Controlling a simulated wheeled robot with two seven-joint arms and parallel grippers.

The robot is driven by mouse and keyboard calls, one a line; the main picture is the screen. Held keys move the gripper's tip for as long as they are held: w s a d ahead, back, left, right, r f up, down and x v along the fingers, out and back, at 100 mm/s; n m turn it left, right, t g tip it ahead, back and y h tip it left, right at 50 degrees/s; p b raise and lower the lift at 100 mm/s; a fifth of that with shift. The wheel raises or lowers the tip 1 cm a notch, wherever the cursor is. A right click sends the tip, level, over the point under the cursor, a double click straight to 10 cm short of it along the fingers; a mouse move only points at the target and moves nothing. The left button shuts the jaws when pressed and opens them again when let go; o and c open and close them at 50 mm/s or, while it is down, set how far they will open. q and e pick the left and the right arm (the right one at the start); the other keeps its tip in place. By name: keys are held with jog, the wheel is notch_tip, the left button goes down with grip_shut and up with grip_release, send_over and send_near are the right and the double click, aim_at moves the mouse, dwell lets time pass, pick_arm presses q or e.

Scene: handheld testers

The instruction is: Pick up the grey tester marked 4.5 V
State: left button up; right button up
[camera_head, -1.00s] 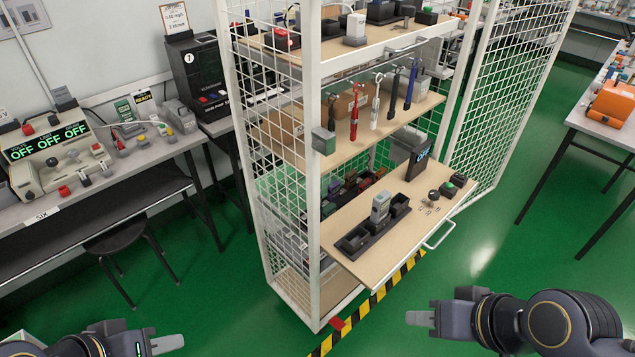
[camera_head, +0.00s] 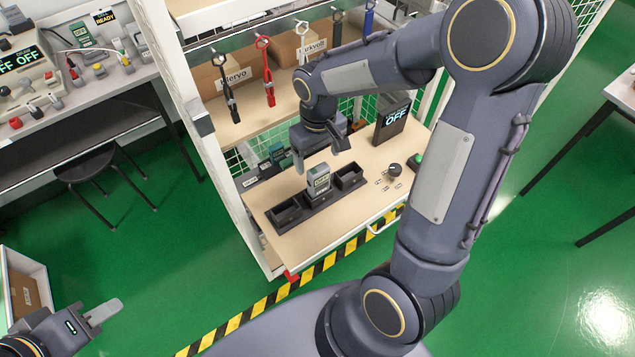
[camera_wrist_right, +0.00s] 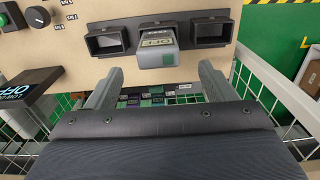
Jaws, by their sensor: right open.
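The grey tester (camera_head: 319,183) stands upright in the middle slot of a black three-slot holder (camera_head: 317,201) on the pulled-out shelf. In the right wrist view the tester (camera_wrist_right: 157,56) lies ahead between my fingers; its label is too small to read surely. My right gripper (camera_head: 326,165) is open and empty, just above and behind the tester, with its fingers apart on either side. It also shows in the right wrist view (camera_wrist_right: 156,74), with no visible contact. My left gripper (camera_head: 103,312) is far off at the lower left, over the floor; its opening is unclear.
The holder's two outer slots are empty. A black OFF display (camera_head: 392,124), a knob (camera_head: 394,170) and a green button (camera_head: 416,160) are on the shelf to the right. Tools such as a red one (camera_head: 268,80) hang above. The white wire cage (camera_head: 205,150) stands left.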

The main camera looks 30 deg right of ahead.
aim_at(318, 169)
notch_tip(318, 169, down, 8)
jog(key=shift+d+r, duration=0.1)
jog(key=shift+r, duration=0.05)
jog(key=shift+w, duration=0.1)
jog(key=c, duration=1.1)
